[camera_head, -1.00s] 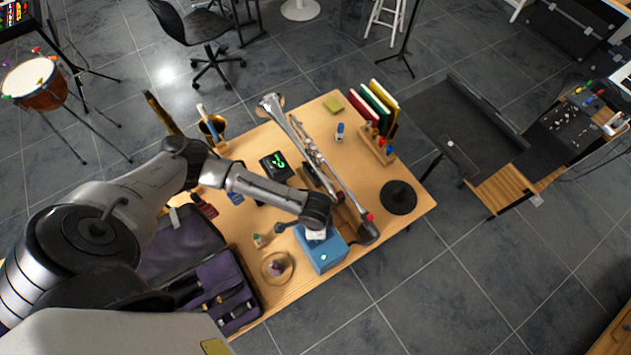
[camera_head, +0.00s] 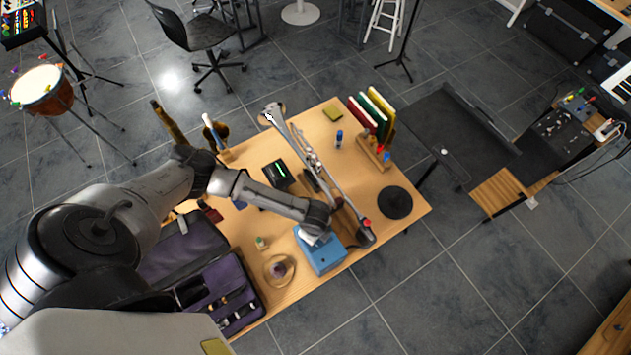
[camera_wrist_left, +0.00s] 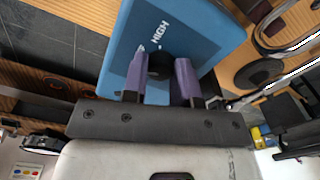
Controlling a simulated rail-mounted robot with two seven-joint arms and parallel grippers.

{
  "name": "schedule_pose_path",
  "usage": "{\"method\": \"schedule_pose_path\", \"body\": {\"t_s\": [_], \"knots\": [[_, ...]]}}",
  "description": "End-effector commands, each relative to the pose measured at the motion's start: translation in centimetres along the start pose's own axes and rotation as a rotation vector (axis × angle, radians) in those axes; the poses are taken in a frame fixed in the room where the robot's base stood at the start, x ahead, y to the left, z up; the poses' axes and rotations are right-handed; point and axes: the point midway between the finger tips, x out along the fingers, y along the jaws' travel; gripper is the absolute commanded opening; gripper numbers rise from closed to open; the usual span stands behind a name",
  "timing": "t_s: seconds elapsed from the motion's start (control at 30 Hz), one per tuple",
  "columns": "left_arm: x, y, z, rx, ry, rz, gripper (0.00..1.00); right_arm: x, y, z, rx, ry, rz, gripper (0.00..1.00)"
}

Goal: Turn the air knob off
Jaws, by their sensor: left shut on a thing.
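A blue box (camera_head: 324,260) sits near the front edge of the wooden table. Its face, marked "HIGH", fills the top middle of the left wrist view (camera_wrist_left: 190,25). A round black knob (camera_wrist_left: 160,66) sticks out of that face. My left gripper (camera_wrist_left: 160,72) has its two purple fingers on either side of the knob, shut on it. A small white mark shows on the face beside the knob. In the head view my left gripper (camera_head: 313,238) is over the box and hides the knob. My right gripper is not in view.
A small black display (camera_head: 279,174) stands behind.

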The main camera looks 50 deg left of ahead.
Motion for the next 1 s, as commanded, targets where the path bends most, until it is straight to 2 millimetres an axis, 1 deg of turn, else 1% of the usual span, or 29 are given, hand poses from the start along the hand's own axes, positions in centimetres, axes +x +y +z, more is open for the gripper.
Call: {"method": "schedule_pose_path", "body": {"t_s": [0.03,0.2,0.4,0.7,1.0], "knots": [[-0.23,0.00,-0.06,0.037,0.000,0.001,0.03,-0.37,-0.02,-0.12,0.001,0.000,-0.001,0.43],[-0.20,-0.05,-0.10,0.155,0.001,-0.001,0.03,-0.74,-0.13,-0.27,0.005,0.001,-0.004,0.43],[-0.15,-0.03,-0.11,0.256,0.002,0.000,0.03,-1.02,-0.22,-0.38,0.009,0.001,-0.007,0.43],[-0.09,-0.02,-0.09,0.326,0.001,0.000,0.03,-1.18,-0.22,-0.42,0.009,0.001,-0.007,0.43],[-0.07,-0.02,-0.10,0.335,0.002,0.000,0.03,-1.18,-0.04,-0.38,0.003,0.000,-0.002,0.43]]}}
